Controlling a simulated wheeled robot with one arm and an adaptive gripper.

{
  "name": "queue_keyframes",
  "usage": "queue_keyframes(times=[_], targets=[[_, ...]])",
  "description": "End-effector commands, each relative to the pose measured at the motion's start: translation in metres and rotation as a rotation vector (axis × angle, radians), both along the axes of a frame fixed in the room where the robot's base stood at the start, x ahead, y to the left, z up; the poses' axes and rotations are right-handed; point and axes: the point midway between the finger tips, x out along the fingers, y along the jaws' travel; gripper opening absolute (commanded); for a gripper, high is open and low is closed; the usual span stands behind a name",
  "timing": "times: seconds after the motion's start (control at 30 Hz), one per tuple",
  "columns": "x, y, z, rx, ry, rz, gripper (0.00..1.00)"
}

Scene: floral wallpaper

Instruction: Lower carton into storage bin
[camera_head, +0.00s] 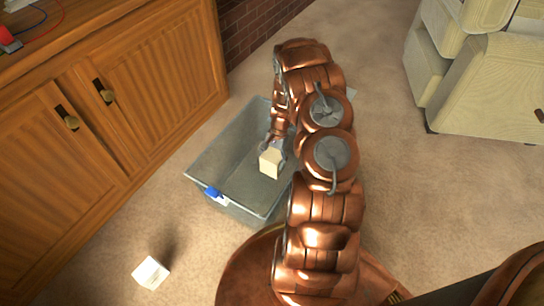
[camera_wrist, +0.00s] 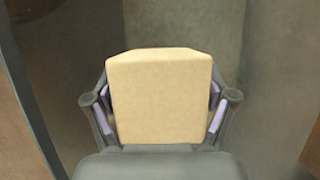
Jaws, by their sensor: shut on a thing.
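A small cream carton (camera_head: 270,162) is held in my gripper (camera_head: 273,149), over the grey storage bin (camera_head: 215,160). In the wrist view the carton (camera_wrist: 160,95) fills the space between the two fingers of my gripper (camera_wrist: 160,120), which are shut on its sides. The bin has a blue handle clip on its near side and stands on the carpet. The bin's grey walls (camera_wrist: 200,25) surround the carton in the wrist view. The gap between the carton and the bin floor cannot be judged. My arm hides the bin's right side.
A white box (camera_head: 151,272) lies on the carpet at the lower left. A wooden cabinet (camera_head: 150,110) stands left of the bin. A pale drawer unit (camera_head: 485,85) stands at the upper right. The carpet at right is clear.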

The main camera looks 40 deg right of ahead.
Motion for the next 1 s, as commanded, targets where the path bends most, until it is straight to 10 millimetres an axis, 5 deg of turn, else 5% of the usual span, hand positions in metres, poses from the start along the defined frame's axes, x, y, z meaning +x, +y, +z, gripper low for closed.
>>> queue_keyframes(times=[1.0], targets=[[0.0,0.0,-0.082,-0.001,-0.001,-0.001,0.33]])
